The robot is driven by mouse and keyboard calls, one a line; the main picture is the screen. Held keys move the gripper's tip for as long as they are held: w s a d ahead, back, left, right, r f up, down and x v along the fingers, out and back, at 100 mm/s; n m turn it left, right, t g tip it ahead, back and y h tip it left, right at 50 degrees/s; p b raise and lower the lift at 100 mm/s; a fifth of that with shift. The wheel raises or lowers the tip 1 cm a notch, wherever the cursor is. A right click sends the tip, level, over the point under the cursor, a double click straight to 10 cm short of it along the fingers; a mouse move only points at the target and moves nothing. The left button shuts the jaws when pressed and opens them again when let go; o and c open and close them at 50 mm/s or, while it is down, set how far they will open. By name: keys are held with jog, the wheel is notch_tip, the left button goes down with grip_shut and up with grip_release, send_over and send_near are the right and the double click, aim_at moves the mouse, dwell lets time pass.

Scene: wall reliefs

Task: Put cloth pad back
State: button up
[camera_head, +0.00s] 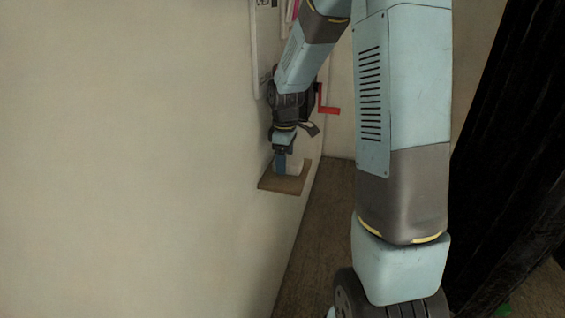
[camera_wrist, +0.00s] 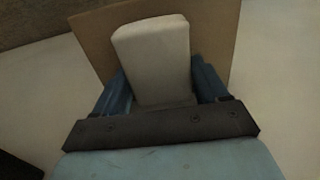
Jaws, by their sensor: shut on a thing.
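The cloth pad (camera_wrist: 152,55) is a pale, off-white block with rounded edges. In the wrist view it sits between the two blue fingers of my gripper (camera_wrist: 163,85), which is shut on it. Behind it lies a flat brown board (camera_wrist: 218,30). In the head view my gripper (camera_head: 281,163) is low by the wall, over the small brown shelf-like board (camera_head: 285,184). The pale pad (camera_head: 295,166) shows beside the fingers, just above or on the board. I cannot tell whether it touches the board.
A large pale wall (camera_head: 130,150) fills the left. A red bracket-shaped part (camera_head: 326,103) is near my wrist. White panels (camera_head: 264,40) are on the wall above. The brown floor (camera_head: 325,230) is at lower middle, and a dark, rough mass (camera_head: 510,150) is at right.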

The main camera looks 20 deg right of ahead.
jog(key=shift+f, duration=0.45)
jog(key=o, duration=0.9)
jog(key=shift+o, duration=0.2)
jog(key=shift+r, duration=0.15)
notch_tip(320, 180, up, 11)
jog(key=s+r+m+t, duration=0.2)
jog(key=s+r+m, duration=0.1)
jog(key=s, duration=0.5)
jog(key=s+r+m+t, duration=0.1)
jog(key=s+r+m, duration=0.3)
jog(key=s, duration=0.5)
jog(key=s+r+m+t, duration=0.2)
jog(key=s+r+m, duration=0.2)
jog(key=s, duration=0.5)
jog(key=shift+s+t, duration=0.2)
jog(key=shift+t, duration=0.1)
